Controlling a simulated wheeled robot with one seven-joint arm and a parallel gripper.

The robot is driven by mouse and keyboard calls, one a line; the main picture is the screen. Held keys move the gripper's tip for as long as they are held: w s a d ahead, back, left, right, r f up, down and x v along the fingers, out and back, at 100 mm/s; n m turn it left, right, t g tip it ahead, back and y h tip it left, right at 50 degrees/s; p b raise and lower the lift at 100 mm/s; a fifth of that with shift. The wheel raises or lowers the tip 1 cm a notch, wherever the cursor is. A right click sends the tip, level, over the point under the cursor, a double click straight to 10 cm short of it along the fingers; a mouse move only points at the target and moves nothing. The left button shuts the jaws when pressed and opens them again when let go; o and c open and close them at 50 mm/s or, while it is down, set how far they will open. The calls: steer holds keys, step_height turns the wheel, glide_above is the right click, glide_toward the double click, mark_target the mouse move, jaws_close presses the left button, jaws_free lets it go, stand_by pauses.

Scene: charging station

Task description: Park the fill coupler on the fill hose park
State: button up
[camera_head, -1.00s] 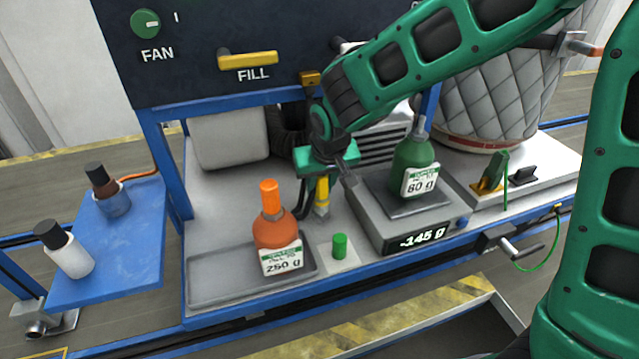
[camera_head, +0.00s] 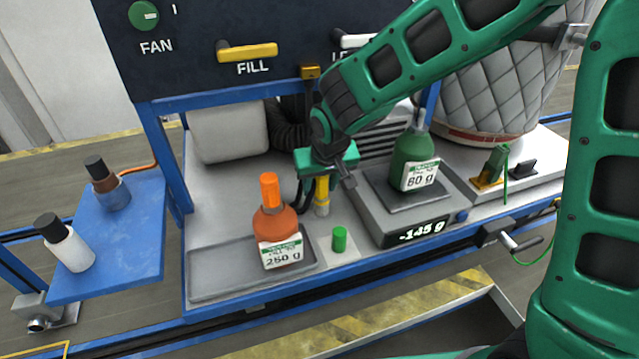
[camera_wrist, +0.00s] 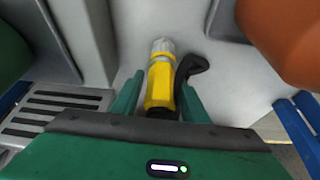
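The fill coupler (camera_head: 322,196) is a yellow body with a grey metal tip. It hangs upright, tip down, below my gripper (camera_head: 325,172), between the orange bottle and the scale. In the wrist view, the fingers of my gripper (camera_wrist: 158,98) lie close along both sides of the coupler (camera_wrist: 160,84), and it appears held. A dark curved hose (camera_wrist: 190,68) shows beside it. Whether its tip touches the deck is unclear. A small yellow-orange bracket (camera_head: 310,72) on the panel's lower edge may be the fill hose park; I cannot tell for sure.
An orange bottle (camera_head: 277,232) stands on a grey tray (camera_head: 215,285). A green cap (camera_head: 340,239) sits in front of the coupler. A green bottle (camera_head: 414,165) stands on the scale (camera_head: 418,232), reading -145 g. The panel (camera_head: 200,75) with its yellow FILL handle (camera_head: 248,52) overhangs behind.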

stand_by(0.3)
steer(key=v, duration=1)
steer(key=shift+s+r, duration=0.15)
steer(key=shift+r, duration=0.15)
